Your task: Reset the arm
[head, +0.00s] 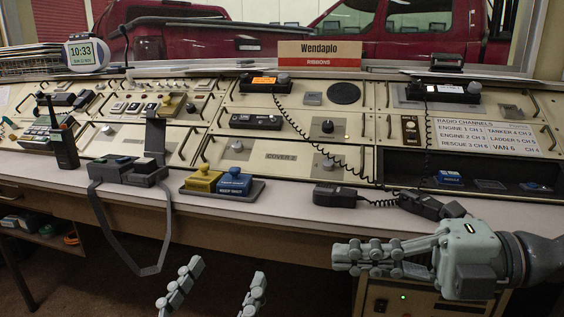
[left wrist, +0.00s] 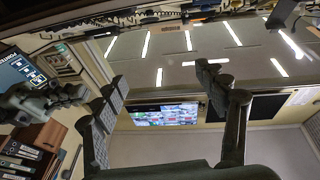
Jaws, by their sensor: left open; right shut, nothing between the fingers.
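My left gripper (head: 216,285) shows at the bottom of the head view, in front of the console's front edge. Its two fingers are spread wide with nothing between them. In the left wrist view the same gripper (left wrist: 163,78) is open and empty, facing a pale ceiling with light strips. My right gripper (head: 342,257) comes in from the right in the head view. Its fingers are together, point left, and hold nothing. It is in front of the console edge, below the handset cords. Neither gripper visibly touches anything.
The console desk (head: 290,215) spans the head view. A grey box with a hanging strap (head: 130,170), yellow and blue blocks on a tray (head: 220,186), a radio (head: 62,140) and corded handsets (head: 335,196) stand near its edge. A cabinet (head: 400,300) is below right.

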